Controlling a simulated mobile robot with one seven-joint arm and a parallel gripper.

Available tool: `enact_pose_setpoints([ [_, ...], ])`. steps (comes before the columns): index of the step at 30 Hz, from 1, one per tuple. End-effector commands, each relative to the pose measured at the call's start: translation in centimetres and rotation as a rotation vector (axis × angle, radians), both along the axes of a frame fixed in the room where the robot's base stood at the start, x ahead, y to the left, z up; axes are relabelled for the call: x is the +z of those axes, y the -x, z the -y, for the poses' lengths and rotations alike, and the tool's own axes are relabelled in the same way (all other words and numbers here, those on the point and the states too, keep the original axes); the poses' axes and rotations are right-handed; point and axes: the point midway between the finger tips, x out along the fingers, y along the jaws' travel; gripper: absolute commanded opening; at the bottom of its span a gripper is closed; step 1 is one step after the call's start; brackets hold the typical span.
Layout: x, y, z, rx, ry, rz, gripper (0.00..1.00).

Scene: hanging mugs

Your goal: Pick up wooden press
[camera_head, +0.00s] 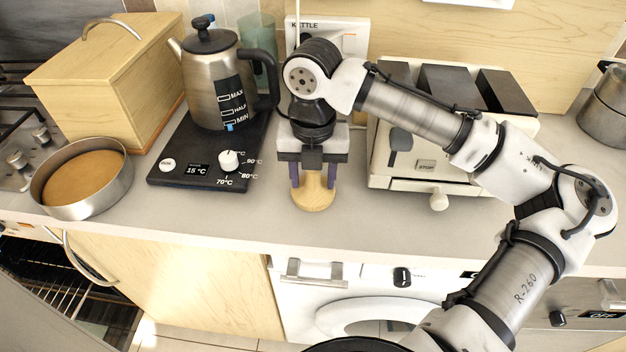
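The wooden press (313,192) is a light wooden piece with a rounded base on the counter, in the middle of the head view. My gripper (314,184) is directly above and around it, pointing down. One purple-blue finger shows on each side of the press. The gripper body hides the upper part of the press. I cannot tell whether the fingers touch the wood.
A kettle (213,85) on a black base (170,170) stands left of my gripper, and a toaster (405,177) stands close on the right. A round tin (75,207) and a wooden bread box (95,90) are farther left. Bare counter (245,225) lies in front.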

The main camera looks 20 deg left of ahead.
Motion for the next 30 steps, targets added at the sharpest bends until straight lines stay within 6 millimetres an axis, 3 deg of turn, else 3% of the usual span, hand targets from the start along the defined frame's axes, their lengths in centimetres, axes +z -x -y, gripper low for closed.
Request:
enact_pose_setpoints([
  [1, 0.0, 0.0, 0.0, 0.0, 0.0, 0.0, 0.41],
  [8, 0.0, 0.0, 0.0, 0.0, 0.0, 0.0, 0.1],
  [20, 0.8, 0.0, 0.0, -0.001, -0.001, 0.001, 0.09],
  [26, 4.1, -0.1, -0.1, 0.0, -0.003, 0.003, 0.09],
  [30, 8.4, 0.0, -0.2, 0.001, -0.005, 0.004, 0.09],
])
